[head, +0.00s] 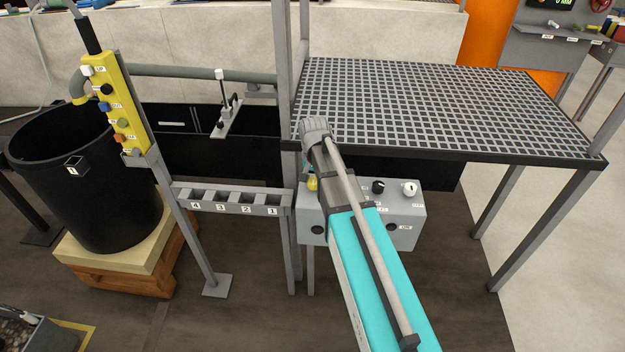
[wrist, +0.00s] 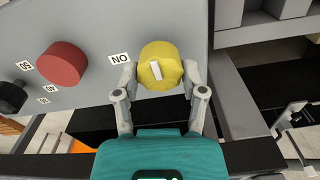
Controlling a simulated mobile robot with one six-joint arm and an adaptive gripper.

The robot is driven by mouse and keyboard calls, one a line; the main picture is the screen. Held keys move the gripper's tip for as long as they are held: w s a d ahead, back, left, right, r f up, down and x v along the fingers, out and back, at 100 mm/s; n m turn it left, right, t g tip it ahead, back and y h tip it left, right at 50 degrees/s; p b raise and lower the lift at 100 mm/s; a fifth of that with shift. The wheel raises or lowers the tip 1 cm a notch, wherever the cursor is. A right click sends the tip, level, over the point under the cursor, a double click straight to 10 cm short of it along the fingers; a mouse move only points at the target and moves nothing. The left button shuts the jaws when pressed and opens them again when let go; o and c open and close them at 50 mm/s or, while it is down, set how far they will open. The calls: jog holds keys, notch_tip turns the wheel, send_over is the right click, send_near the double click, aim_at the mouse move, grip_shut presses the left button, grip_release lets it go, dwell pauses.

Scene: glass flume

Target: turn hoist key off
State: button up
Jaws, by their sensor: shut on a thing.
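A yellow round knob (wrist: 160,66) with a white pointer bar sits on the face of a grey control box (wrist: 105,30). Its pointer is slightly tilted, and a label reading ON is beside it. The knob also shows in the head view (head: 312,184), at the box's left end. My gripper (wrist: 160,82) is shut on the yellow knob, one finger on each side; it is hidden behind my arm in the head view. A yellow pendant (head: 115,105) with several coloured buttons hangs at the left. No readable label names the hoist key.
A red knob (wrist: 62,64) is beside the yellow one. A black knob (head: 378,186) and white knob (head: 409,188) are further right on the box. A grated platform (head: 430,105) overhangs it. A numbered rack (head: 230,199) and black tub (head: 80,190) stand left.

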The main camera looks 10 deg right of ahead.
dwell(0.3)
jog(key=o, duration=1.1)
jog(key=shift+o, duration=0.2)
